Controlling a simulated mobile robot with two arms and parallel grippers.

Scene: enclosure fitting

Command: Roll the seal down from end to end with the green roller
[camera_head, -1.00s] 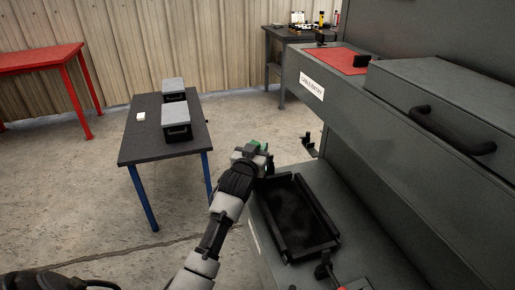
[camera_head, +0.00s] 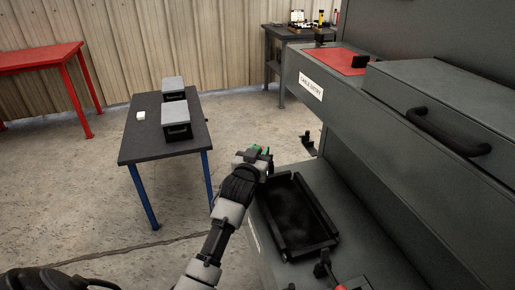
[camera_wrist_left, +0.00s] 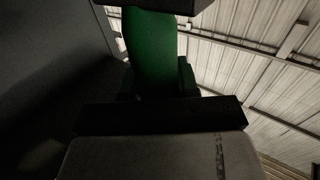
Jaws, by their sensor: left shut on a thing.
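My left gripper (camera_head: 257,157) is shut on the green roller (camera_head: 266,151), at the far left corner of a black rectangular frame (camera_head: 328,243). The frame lies on the grey lower shelf. The green roller also shows large in the left wrist view (camera_wrist_left: 151,50), with dark gripper parts around it. I cannot make out the seal apart from the dark frame. I cannot tell whether the roller touches the frame. My right gripper is not in view.
Black clamps stand beyond the frame (camera_head: 308,143) and at its near end (camera_head: 323,269). The cabinet's upper ledge and a grey lid with a black handle (camera_head: 449,132) overhang on the right. A dark table (camera_head: 140,148) with two grey boxes stands left, across open floor.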

